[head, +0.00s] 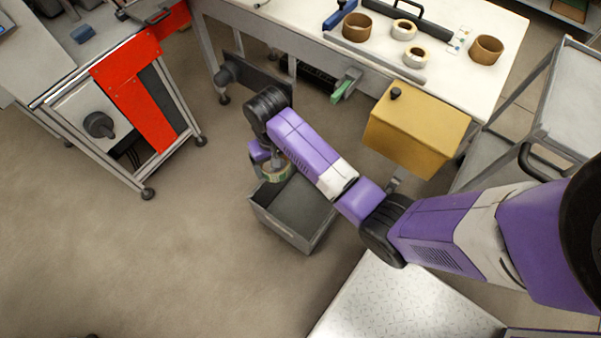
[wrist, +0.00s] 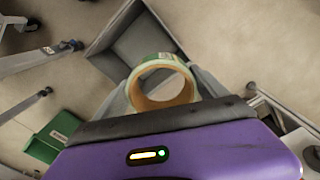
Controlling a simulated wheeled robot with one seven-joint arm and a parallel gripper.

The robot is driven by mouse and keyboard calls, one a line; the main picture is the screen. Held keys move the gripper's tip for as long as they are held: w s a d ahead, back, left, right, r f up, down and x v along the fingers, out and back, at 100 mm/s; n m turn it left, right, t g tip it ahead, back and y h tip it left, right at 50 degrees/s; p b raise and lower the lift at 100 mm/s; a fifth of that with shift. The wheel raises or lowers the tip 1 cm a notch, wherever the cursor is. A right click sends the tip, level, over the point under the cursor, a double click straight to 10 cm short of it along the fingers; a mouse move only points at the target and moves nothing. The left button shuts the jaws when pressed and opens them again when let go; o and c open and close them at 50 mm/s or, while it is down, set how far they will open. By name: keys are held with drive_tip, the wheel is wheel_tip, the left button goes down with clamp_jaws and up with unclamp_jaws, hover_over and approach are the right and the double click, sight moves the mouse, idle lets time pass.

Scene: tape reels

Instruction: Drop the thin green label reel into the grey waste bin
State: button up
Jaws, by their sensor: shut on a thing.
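The green label reel (wrist: 157,60) has a green outer band, a pale side and a brown cardboard core. My gripper (wrist: 160,88) is shut on it, with grey fingers at either side of the reel in the wrist view. In the head view the reel (head: 276,174) hangs below my wrist, by the far left part of the grey waste bin (head: 288,236). The bin is open-topped and stands on the floor; its visible inside looks empty. In the wrist view the bin (wrist: 105,28) lies beyond the reel, and the reel and gripper hide part of it.
A white table (head: 450,68) at the back holds several brown and white reels. A yellow box (head: 416,130) stands to the bin's right. A red-panelled workbench (head: 140,100) is at the left. Open floor lies left of the bin.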

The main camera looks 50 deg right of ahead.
drive_tip(key=s+d+f+m+b, duration=0.1)
drive_tip(key=d+f+m+b, duration=0.2)
drive_tip(key=f+b, duration=0.8)
drive_tip(key=s+d+f+m+b, duration=0.2)
drive_tip(key=d+f+b, duration=0.5)
drive_tip(key=f, duration=1.2)
drive_tip(key=m+b, duration=0.1)
drive_tip(key=b, duration=0.3)
drive_tip(key=shift+d+f, duration=0.35)
drive_tip(key=shift+d, duration=0.05)
drive_tip(key=shift+s, duration=0.1)
drive_tip(key=o, duration=1.3)
drive_tip(key=shift+r, duration=0.1)
drive_tip(key=shift+r+p, duration=1.85)
drive_tip(key=shift+r, duration=2)
